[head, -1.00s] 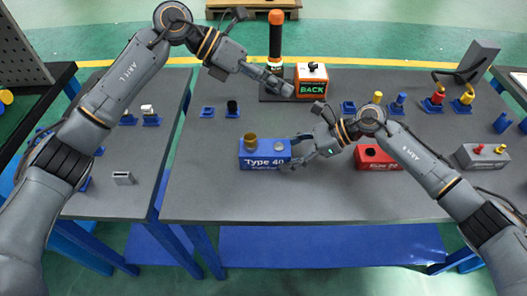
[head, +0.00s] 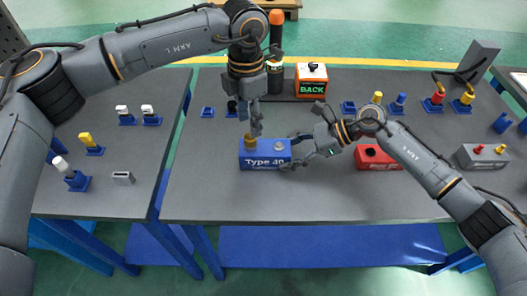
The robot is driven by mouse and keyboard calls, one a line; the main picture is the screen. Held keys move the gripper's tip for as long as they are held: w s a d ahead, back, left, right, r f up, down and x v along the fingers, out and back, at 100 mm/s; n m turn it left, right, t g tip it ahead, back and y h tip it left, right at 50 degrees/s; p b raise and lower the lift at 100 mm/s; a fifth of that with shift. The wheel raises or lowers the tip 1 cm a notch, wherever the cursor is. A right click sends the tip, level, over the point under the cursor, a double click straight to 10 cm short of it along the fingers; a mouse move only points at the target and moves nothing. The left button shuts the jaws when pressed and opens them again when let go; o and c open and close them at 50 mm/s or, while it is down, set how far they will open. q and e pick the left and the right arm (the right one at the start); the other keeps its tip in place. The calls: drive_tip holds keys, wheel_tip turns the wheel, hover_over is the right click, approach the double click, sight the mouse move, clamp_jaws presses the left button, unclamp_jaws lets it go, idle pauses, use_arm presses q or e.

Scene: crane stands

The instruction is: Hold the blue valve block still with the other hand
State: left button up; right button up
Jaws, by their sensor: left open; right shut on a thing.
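The blue valve block (head: 265,158), lettered "Type 40", stands upright on the grey table. A brass fitting (head: 250,141) and a silver round part (head: 280,146) sit on its top. My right gripper (head: 292,153) is shut on the right end of the block; its fingers partly cover that end. My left gripper (head: 255,128) points down just above the brass fitting, open. I cannot tell whether its fingers touch the fitting.
A red block (head: 372,158) stands right of my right gripper, partly behind my arm. A grey block (head: 480,156) is far right. The table front is clear.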

use_arm(q)
drive_tip(key=shift+f, duration=2.6)
clamp_jaws()
drive_tip(key=shift+r, duration=0.15)
drive_tip(key=n, duration=0.3)
drive_tip(key=shift+n, duration=1.1)
